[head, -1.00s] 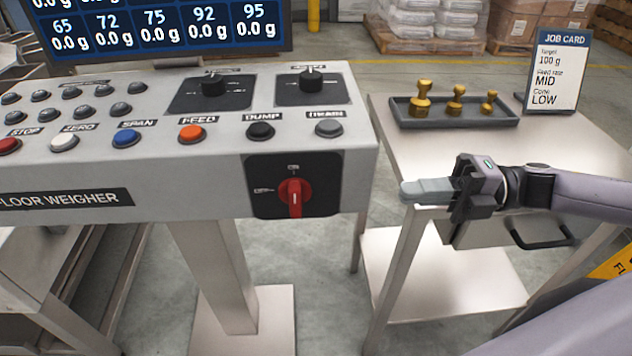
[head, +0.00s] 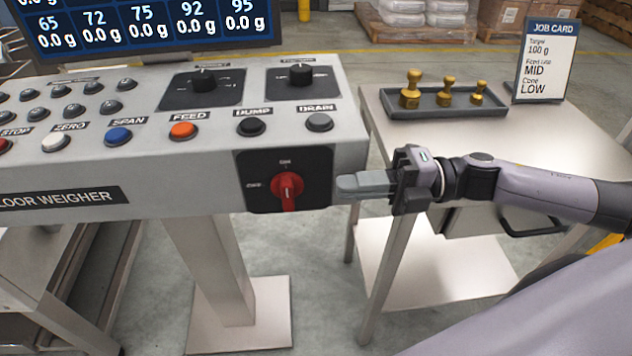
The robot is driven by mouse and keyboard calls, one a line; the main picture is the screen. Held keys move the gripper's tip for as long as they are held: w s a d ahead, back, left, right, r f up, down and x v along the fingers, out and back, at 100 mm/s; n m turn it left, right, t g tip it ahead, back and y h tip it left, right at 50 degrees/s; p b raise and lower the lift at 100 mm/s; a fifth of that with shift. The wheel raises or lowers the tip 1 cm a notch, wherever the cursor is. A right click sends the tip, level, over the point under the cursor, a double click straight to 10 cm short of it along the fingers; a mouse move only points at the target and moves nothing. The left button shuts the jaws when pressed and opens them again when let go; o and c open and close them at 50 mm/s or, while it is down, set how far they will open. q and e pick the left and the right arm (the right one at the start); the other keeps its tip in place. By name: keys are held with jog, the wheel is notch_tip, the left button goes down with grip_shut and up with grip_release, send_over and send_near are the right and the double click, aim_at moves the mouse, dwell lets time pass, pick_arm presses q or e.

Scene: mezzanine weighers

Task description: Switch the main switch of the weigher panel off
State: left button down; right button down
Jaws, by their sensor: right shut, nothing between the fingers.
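The weigher panel (head: 190,185) is a pale grey console at the left and middle. Its main switch (head: 287,190) is a red rotary handle on a black plate (head: 317,170) at the front face's right end. The handle points straight up and down. One plate label is above the handle and one is to its left; both are too small to read surely. My right gripper (head: 340,187) is shut and empty, its fingers pointing left. The fingertips are just right of the black plate, apart from the red handle. My left gripper is not in view.
Buttons, including the orange FEED button (head: 184,131), and two black knobs (head: 301,75) sit on the panel top. A side table (head: 540,140) at the right carries a tray of brass weights (head: 445,113) and a job card (head: 543,60). A drawer handle (head: 530,228) juts below.

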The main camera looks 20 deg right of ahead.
aim_at(287, 192)
jog(key=x, duration=0.4)
jog(key=shift+a+r+p, duration=0.1)
jog(key=shift+a+p, duration=0.15)
jog(key=shift+p, duration=0.15)
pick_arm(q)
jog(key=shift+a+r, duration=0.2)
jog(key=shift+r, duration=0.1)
pick_arm(e)
jog(key=shift+w+a, duration=0.25)
jog(key=shift+a, duration=0.4)
jog(key=shift+a+r+p, duration=0.2)
jog(key=shift+r+p, duration=0.35)
jog(key=shift+p, duration=0.45)
jog(key=shift+w+a+r, duration=0.1)
jog(key=shift+a+r, duration=0.05)
jog(key=shift+r, duration=0.05)
jog(key=shift+a+p, duration=0.1)
jog(key=shift+p, duration=0.2)
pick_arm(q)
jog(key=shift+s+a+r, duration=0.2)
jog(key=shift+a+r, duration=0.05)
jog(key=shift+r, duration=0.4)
pick_arm(e)
jog(key=shift+f, duration=0.15)
